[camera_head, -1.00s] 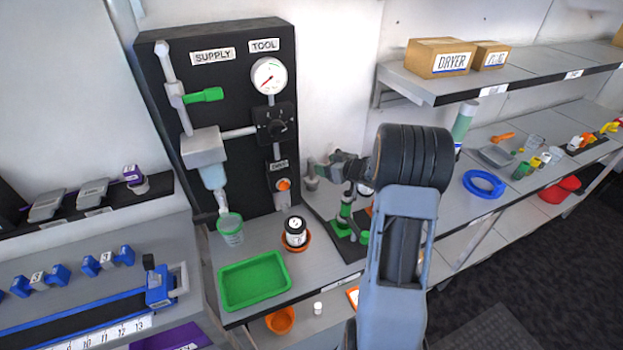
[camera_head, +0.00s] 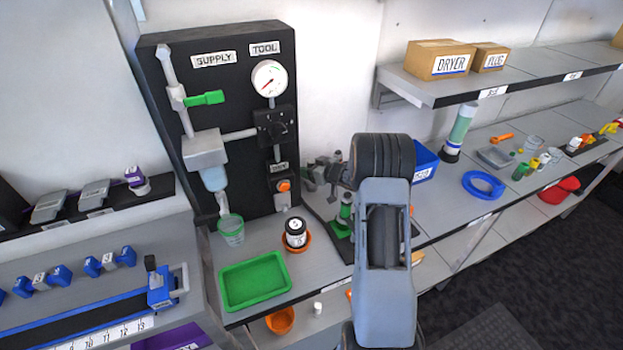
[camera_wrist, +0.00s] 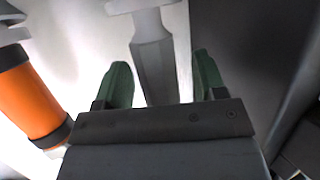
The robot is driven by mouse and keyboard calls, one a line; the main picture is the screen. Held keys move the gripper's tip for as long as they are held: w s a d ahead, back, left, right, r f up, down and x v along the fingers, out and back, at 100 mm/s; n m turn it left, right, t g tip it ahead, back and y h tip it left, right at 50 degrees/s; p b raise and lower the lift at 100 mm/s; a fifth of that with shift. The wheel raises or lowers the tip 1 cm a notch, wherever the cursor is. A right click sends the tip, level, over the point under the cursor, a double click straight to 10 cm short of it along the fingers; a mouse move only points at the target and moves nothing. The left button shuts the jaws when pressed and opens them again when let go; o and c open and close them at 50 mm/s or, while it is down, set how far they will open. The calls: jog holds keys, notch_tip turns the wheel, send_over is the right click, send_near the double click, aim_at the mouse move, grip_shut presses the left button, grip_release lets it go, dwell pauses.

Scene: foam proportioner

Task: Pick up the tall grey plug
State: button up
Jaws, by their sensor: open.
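In the wrist view my gripper (camera_wrist: 160,82) is open, with a dark green finger on each side. A tall grey piece, which looks like the grey plug (camera_wrist: 154,55), stands out between the fingers. It has a faceted shaft and a wider head at the top edge of the picture. I see gaps between it and both fingers; its near end is hidden behind the gripper body. In the head view my arm hides most of the gripper, and I cannot clearly make out the plug among the grey shapes right of the black panel.
In the wrist view an orange cylinder with dark bands (camera_wrist: 30,98) is close on the left. In the head view the black supply panel (camera_head: 235,75) stands left of my arm. A green tray (camera_head: 254,281), a black-and-white jar (camera_head: 296,233) and a blue bin (camera_head: 424,162) are nearby.

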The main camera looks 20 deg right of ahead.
jog(key=c, duration=1)
jog(key=shift+c, duration=0.2)
